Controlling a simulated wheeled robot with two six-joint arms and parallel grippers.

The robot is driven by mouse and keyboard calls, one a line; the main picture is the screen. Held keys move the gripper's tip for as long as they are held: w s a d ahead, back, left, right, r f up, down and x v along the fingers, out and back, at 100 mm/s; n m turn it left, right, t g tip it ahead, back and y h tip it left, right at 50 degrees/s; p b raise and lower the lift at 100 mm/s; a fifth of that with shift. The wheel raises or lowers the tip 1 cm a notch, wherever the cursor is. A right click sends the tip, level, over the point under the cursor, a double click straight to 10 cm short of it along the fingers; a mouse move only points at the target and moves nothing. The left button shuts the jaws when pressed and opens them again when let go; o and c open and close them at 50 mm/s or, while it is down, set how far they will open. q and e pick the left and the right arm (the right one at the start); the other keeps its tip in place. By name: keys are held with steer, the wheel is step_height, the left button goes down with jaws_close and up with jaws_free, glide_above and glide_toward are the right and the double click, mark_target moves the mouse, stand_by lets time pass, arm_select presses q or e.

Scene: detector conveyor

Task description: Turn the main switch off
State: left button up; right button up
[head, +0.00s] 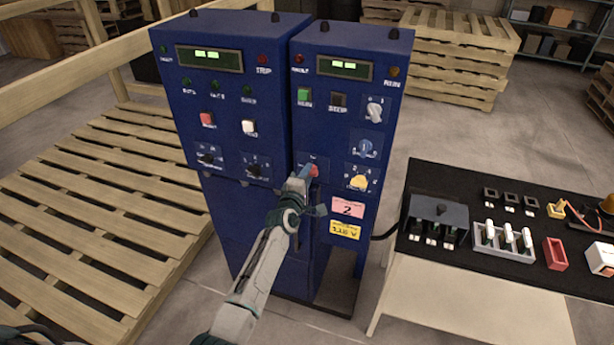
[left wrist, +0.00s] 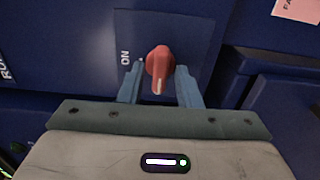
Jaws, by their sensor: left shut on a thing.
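The red main switch (head: 314,171) is a rotary knob on the front of the right-hand blue cabinet (head: 350,120). In the left wrist view the red knob (left wrist: 160,62) sits on a square plate, with the word ON printed to its left in that picture. The knob's white-marked pointer end points down, toward my gripper. My left gripper (head: 303,176) is at the cabinet front, and in the left wrist view its two blue fingers (left wrist: 159,84) stand either side of the knob, shut on it. The arm hides part of the cabinet below. My right gripper is out of view.
Other knobs, including a yellow one (head: 360,182), sit just right of the switch. A black-topped table (head: 470,180) with breakers and small parts stands to the right. Wooden pallets (head: 100,200) lie to the left, and a wooden rail runs behind them.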

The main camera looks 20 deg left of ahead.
arm_select(q)
steer(key=o, duration=0.6)
steer(key=s, duration=0.3)
steer(key=s+p, duration=0.1)
steer(key=s, duration=0.3)
steer(key=s+p, duration=0.1)
steer(key=s, duration=0.2)
steer(key=shift+s+a, duration=0.25)
steer(key=shift+s, duration=0.15)
steer(key=shift+f, duration=0.15)
